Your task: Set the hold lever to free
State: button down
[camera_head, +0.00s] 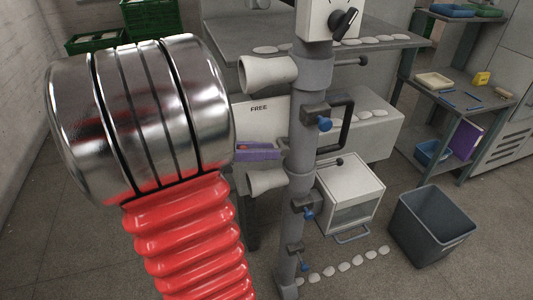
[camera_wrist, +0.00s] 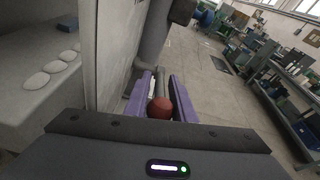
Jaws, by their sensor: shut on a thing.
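The hold lever (camera_wrist: 161,111) shows its round red knob end-on in the wrist view, with a grey shaft running away behind it. My gripper (camera_wrist: 160,88) has its two purple fingers shut on the lever, one each side of the knob and shaft. In the head view, my purple gripper (camera_head: 258,152) is at the left of the grey post (camera_head: 300,150), and a small red spot shows at it. A pale plate (camera_head: 262,122) with the word FREE is just above the gripper. Most of the lever is hidden by the fingers in the head view.
My red bellows and shiny arm link cover the left of the head view. Pale cones (camera_head: 266,73) stick out from the post above and below the gripper. A white box (camera_head: 349,193) and a grey bin (camera_head: 432,226) stand on the floor at right.

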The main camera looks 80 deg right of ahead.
jog(key=c, duration=1.8)
grip_release()
jog(key=shift+s, duration=0.1)
jog(key=v, duration=1.4)
jog(key=shift+f, duration=0.1)
